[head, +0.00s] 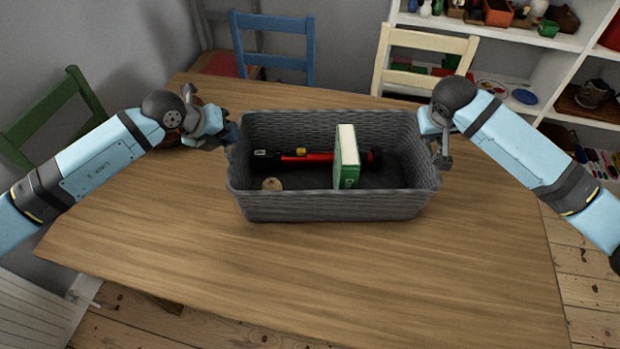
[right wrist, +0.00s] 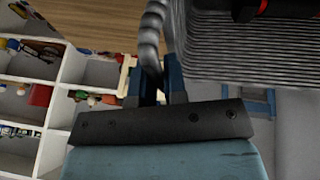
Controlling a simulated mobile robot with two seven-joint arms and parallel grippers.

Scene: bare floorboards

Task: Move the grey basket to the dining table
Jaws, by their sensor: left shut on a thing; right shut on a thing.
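The grey basket (head: 335,207) is a woven rectangular bin over the middle of the wooden dining table (head: 300,270). I cannot tell whether its base touches the tabletop. Inside are a green and white box (head: 347,160), a red and black flashlight-like tool (head: 310,157) and a small tan round thing (head: 272,184). My left gripper (head: 228,138) is at the basket's left end, shut on it. My right gripper (head: 437,150) is at its right end. The right wrist view shows the right fingers (right wrist: 160,85) shut on the basket's rim or handle; the basket's wall (right wrist: 240,45) is beside them.
A green chair (head: 75,100) stands at the left, a blue chair (head: 273,45) and a cream chair (head: 425,50) at the far side. A white shelf (head: 550,40) with several items is at the back right. The front of the tabletop is clear.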

